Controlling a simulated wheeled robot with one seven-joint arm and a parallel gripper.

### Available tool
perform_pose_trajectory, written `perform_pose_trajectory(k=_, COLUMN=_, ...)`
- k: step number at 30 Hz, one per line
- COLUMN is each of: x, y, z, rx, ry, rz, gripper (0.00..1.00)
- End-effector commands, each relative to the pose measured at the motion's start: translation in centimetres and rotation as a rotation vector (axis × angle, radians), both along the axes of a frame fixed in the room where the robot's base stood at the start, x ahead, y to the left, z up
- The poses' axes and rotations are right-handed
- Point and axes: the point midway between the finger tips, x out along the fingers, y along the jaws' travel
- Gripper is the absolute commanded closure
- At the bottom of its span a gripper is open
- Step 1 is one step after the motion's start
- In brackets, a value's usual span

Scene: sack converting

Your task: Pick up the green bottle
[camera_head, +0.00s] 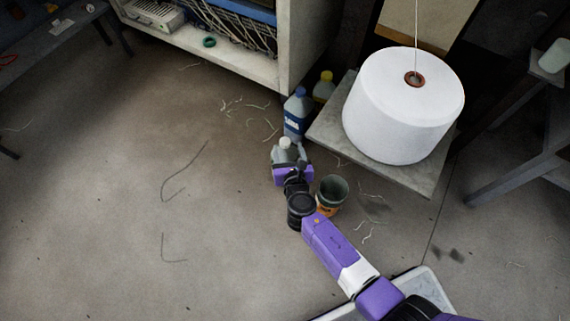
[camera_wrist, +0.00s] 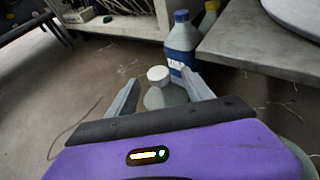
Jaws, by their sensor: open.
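A grey-green bottle (camera_head: 285,154) with a white cap stands on the floor beside the low platform. In the wrist view the bottle (camera_wrist: 165,97) shows between my two fingers, its cap just beyond the fingertips. My gripper (camera_wrist: 160,78) is open, with one finger on each side of the bottle. In the head view my gripper (camera_head: 287,160) covers the bottle's lower part. I cannot tell whether either finger touches it.
A blue bottle (camera_head: 297,113) stands close behind, and a yellow-capped bottle (camera_head: 323,90) beyond it. An orange and dark cup (camera_head: 331,193) is right of my wrist. A platform (camera_head: 333,133) bears a white thread spool (camera_head: 400,110). The floor at left is mostly clear.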

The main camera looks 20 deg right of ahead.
Motion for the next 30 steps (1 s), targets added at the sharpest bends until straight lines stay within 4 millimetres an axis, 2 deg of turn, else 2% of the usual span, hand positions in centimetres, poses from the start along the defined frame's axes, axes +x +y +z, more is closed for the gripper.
perform_pose_trajectory(k=9, x=3.1, y=-0.4, z=-2.2, rx=0.003, ry=-0.002, rz=0.0, gripper=0.4)
perform_pose_trajectory(k=13, x=4.5, y=-0.7, z=-2.6, rx=0.002, ry=-0.002, rz=0.0, gripper=0.4)
perform_pose_trajectory(k=22, x=4.9, y=-0.9, z=-2.6, rx=0.004, ry=0.0, rz=-0.001, gripper=0.4)
perform_pose_trajectory(k=23, x=4.8, y=-0.9, z=-2.6, rx=0.004, ry=0.0, rz=-0.001, gripper=0.42)
perform_pose_trajectory(k=30, x=4.8, y=-0.9, z=-2.6, rx=0.004, ry=0.0, rz=-0.001, gripper=0.89)
